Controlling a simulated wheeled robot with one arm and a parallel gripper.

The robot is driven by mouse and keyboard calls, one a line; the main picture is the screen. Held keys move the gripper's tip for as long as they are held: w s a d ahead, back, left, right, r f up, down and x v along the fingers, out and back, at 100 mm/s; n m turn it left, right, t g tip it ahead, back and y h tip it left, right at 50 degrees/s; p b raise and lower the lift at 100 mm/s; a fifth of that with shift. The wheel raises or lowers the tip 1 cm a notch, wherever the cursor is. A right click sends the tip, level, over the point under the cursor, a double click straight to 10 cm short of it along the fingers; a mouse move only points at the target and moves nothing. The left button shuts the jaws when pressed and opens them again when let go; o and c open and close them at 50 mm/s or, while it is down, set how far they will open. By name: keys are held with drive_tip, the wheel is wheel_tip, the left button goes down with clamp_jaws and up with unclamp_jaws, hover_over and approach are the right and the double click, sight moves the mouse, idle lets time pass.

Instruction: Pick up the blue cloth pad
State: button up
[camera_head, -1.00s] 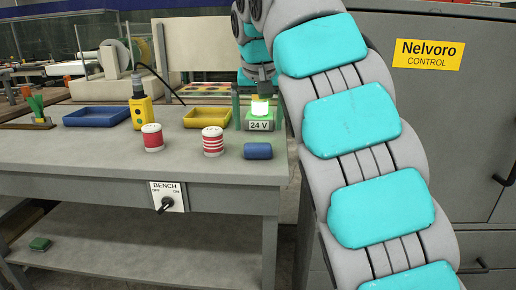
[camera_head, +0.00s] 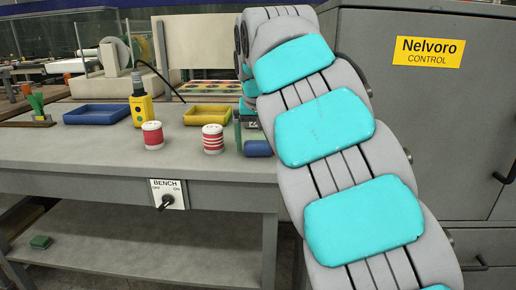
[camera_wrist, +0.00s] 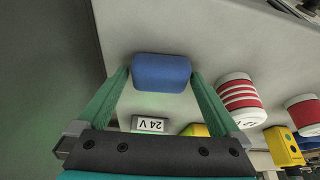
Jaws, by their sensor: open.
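The blue cloth pad (camera_head: 257,148) lies on the bench top near its right end, partly covered by my arm in the head view. In the wrist view the pad (camera_wrist: 161,70) sits between the tips of my gripper's two green fingers. My gripper (camera_wrist: 161,76) is open, with one fingertip beside each end of the pad. Whether the fingers touch it cannot be told. In the head view one green finger shows just left of the pad; the other is hidden behind my arm.
Two red-and-white spools (camera_head: 213,139) (camera_head: 153,135) stand left of the pad. A 24 V block (camera_wrist: 150,125), a yellow tray (camera_head: 207,115), a yellow control box (camera_head: 142,108) and a blue tray (camera_head: 96,115) are also on the bench (camera_head: 90,155). A grey Nelvoro cabinet (camera_head: 430,120) stands at right.

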sight(258, 141)
drive_tip(key=shift+c, duration=0.2)
drive_tip(key=c, duration=1)
drive_tip(key=shift+r, duration=0.15)
drive_tip(key=shift+c, duration=0.2)
drive_tip(key=shift+r, duration=1.6)
drive_tip(key=s+d+r+b, duration=0.1)
drive_tip(key=s+b, duration=0.2)
drive_tip(key=s, duration=1.3)
drive_tip(key=shift+r, duration=0.3)
